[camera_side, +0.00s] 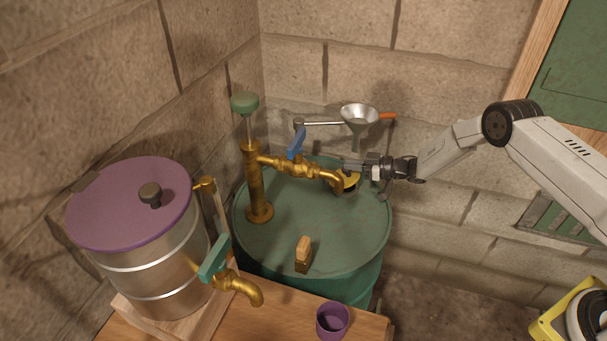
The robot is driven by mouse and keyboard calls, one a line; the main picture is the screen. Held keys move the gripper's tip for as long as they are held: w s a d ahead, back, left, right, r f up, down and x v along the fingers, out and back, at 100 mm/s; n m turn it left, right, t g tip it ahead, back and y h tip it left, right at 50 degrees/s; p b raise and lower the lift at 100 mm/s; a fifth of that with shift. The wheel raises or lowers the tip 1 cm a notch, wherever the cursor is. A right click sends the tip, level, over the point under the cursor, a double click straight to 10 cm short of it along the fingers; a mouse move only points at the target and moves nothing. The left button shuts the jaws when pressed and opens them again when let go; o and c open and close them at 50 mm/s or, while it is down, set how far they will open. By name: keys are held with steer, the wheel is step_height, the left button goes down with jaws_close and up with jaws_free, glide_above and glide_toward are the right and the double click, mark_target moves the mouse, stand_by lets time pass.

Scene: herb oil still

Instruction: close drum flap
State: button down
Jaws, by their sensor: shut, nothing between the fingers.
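The green drum (290,215) stands in the middle, with a flat round top. A small yellow and dark round part (351,183) shows at the back right of the drum top, partly hidden by the brass tap and my gripper; I take it to be at the drum's opening. I cannot tell how far its flap stands open. My gripper (350,167) reaches in from the right, shut and empty, just above this part. I cannot tell if it touches it.
A brass pump (256,180) with a brass tap (300,167) and blue lever (297,143) rises on the drum's left. A funnel (359,118) hangs just behind my gripper. A wooden-topped block (304,250) sits on the drum's front. A purple-lidded steel vessel (150,262) stands left, a purple cup (333,320) in front.

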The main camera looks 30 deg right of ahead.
steer(key=shift+r, duration=0.1)
stand_by(0.3)
steer(key=shift+w+a+r, duration=0.15)
steer(key=shift+r, duration=0.25)
steer(key=shift+w+a+r, duration=0.1)
steer(key=shift+a+r, duration=0.05)
steer(key=shift+r, duration=0.25)
steer(key=shift+w+a+r, duration=0.15)
steer(key=shift+r, duration=0.4)
steer(key=shift+w+a+r, duration=0.15)
steer(key=shift+r, duration=0.35)
steer(key=f+v, duration=0.1)
steer(key=v, duration=0.9)
step_height(320, 180, up, 6)
steer(key=w+a+g+h, duration=0.1)
steer(key=g+h, duration=0.3)
steer(key=shift+w+a, duration=0.35)
steer(key=shift+w, duration=0.05)
steer(key=shift+w+a, duration=0.1)
